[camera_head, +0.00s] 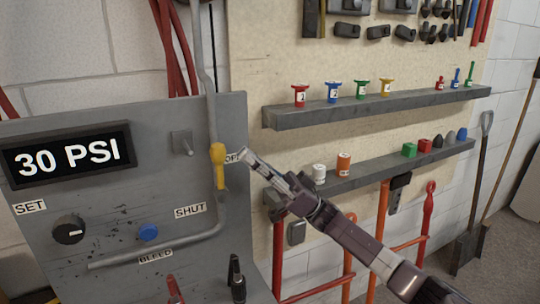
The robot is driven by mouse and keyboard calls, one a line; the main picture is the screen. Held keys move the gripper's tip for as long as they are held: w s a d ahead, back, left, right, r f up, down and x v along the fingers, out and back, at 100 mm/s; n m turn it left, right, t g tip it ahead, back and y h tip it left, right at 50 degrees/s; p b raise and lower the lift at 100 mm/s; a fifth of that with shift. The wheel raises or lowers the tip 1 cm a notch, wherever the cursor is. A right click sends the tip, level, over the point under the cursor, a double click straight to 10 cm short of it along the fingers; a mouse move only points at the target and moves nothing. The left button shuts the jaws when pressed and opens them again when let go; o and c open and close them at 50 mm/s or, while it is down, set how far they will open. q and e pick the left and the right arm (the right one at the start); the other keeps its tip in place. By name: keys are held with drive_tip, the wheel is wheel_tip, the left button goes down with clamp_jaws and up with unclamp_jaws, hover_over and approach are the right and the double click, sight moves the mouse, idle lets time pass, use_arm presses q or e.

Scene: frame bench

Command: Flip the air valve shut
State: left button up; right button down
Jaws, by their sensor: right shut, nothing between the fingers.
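The yellow air valve lever (219,167) sits on the grey pipe that runs down the panel. The lever stands roughly upright, in line with the pipe. A label to its right, partly hidden by my gripper, starts with "OP". A "SHUT" label (190,210) is below and left of the lever. My right gripper (247,156) is shut and empty. Its tips are just right of the lever, over the "OP" label, with a small gap to the lever in the picture. My left gripper is not in view.
The grey panel (120,190) carries a "30 PSI" display (67,157), a black knob (69,229), a blue button (148,232) and a toggle switch (182,143). Upper (375,106) and lower (385,171) shelves with small coloured parts are on the right, behind my right arm.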

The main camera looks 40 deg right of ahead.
sight(224, 161)
drive_tip(key=shift+w+a, duration=0.35)
drive_tip(key=shift+a, duration=0.4)
drive_tip(key=shift+a+r+n+g+h+p, duration=0.3)
drive_tip(key=shift+g+p, duration=0.1)
drive_tip(key=shift+p, duration=0.25)
drive_tip(key=shift+w+a+r+n+g+h+p, duration=0.2)
drive_tip(key=shift+a+r+n+g+h+p, duration=0.15)
drive_tip(key=shift+a+g+h+p, duration=0.4)
drive_tip(key=h+p, duration=0.1)
drive_tip(key=a+g+h+p, duration=0.1)
drive_tip(key=a+h+p, duration=0.1)
drive_tip(key=shift+w+a+r+n+p, duration=0.1)
drive_tip(key=shift+w+r+n+p, duration=0.2)
drive_tip(key=shift+r+n+p, duration=0.1)
drive_tip(key=shift+w+a+f+p, duration=0.2)
drive_tip(key=shift+a+p, duration=0.1)
drive_tip(key=shift+a, duration=0.25)
drive_tip(key=shift+w+a+f+p, duration=0.15)
drive_tip(key=shift+a+p, duration=0.15)
drive_tip(key=shift+a, duration=0.2)
drive_tip(key=w+a+f, duration=0.1)
drive_tip(key=a+f, duration=0.3)
drive_tip(key=a, duration=0.1)
drive_tip(key=shift+a+f, duration=0.1)
